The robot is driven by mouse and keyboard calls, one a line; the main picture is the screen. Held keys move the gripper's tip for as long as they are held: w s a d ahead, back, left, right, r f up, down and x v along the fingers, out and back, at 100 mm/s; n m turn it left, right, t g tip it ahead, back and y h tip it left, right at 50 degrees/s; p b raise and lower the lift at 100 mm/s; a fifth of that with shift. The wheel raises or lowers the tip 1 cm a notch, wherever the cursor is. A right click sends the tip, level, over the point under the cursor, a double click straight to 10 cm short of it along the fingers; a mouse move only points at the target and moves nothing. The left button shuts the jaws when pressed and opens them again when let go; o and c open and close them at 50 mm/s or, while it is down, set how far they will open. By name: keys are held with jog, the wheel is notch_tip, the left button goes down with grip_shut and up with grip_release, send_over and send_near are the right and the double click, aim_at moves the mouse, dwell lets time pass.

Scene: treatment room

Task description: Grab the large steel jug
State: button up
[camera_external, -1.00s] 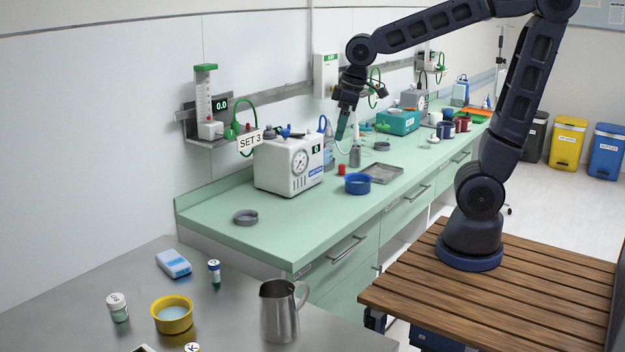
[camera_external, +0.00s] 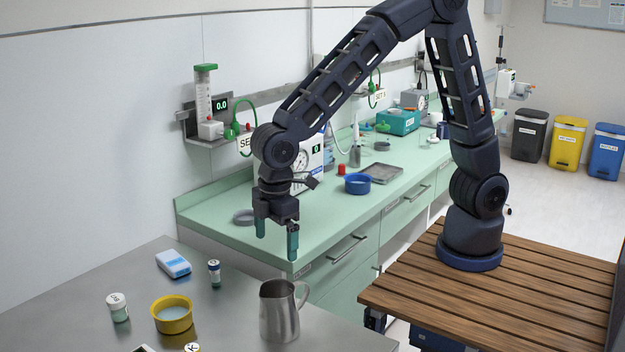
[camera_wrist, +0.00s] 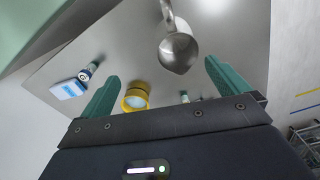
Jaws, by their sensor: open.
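The large steel jug (camera_external: 279,314) stands upright on the steel table at the lower middle of the external view, its handle to the right. In the wrist view the jug (camera_wrist: 178,53) shows from above near the top centre, between and beyond my fingertips. My gripper (camera_external: 277,247) is open and empty, fingers pointing down. It is above and behind the jug in the external view, apart from it.
On the steel table (camera_external: 225,318) are a yellow bowl (camera_external: 172,316), a white bottle (camera_external: 118,307), a small vial (camera_external: 214,273) and a blue-white box (camera_external: 173,264), all left of the jug. The green counter (camera_external: 330,222) stands behind, holding a blue bowl (camera_external: 357,184).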

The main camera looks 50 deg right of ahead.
notch_tip(320, 180, down, 2)
jog(key=s+a, duration=0.2)
jog(key=a, duration=0.1)
send_near(278, 295)
jog(key=s+a+f, duration=0.2)
jog(key=s+a, duration=0.1)
jog(key=shift+n, duration=0.4)
jog(key=shift+w+f, duration=0.15)
jog(key=shift+f, duration=1.15)
jog(key=shift+w+f, duration=0.15)
jog(key=shift+f, duration=1.2)
jog(key=c, duration=1.7)
